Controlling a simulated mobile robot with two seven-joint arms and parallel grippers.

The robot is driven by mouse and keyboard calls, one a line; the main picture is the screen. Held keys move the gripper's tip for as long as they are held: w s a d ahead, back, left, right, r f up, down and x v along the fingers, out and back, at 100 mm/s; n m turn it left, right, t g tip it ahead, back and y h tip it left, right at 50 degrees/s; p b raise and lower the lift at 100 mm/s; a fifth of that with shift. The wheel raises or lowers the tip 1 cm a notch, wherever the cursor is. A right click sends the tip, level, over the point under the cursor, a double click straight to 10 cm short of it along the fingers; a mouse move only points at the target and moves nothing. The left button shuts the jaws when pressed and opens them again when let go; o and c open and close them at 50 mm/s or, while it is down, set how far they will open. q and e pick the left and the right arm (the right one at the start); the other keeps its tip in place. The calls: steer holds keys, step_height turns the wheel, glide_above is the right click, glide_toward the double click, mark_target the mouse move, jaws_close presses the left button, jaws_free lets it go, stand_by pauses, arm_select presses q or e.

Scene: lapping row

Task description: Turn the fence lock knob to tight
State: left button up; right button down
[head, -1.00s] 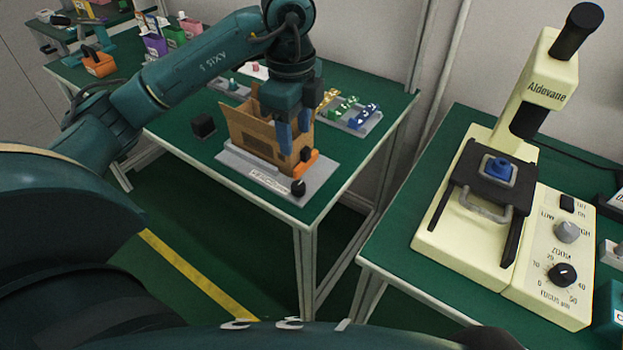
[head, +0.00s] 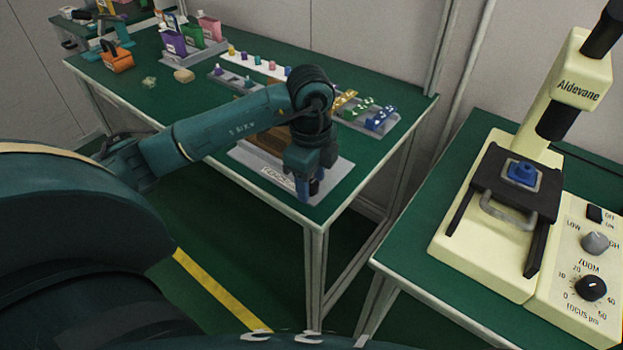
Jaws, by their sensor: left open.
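My left gripper (head: 311,189) points down over the front right corner of a grey base plate (head: 342,170) on the left table. It is open, with its blue fingers low near the plate. The black fence lock knob is not visible; the gripper and wrist cover that corner, so I cannot tell its setting or whether the fingers touch it. A brown wooden box-like part (head: 268,143) stands on the plate, mostly behind my left arm. A label lies along the plate's front edge. My right gripper is not in view.
A cream microscope (head: 470,255) with dials stands on the right table, across a gap. Behind my arm are a tray of coloured parts (head: 378,137), a white strip with small pegs (head: 258,63), cartons (head: 172,38) and an orange basket (head: 117,60).

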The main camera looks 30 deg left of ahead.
arm_select(q)
steer(key=shift+c, duration=0.3)
steer(key=c, duration=0.9)
steer(key=shift+c, duration=0.2)
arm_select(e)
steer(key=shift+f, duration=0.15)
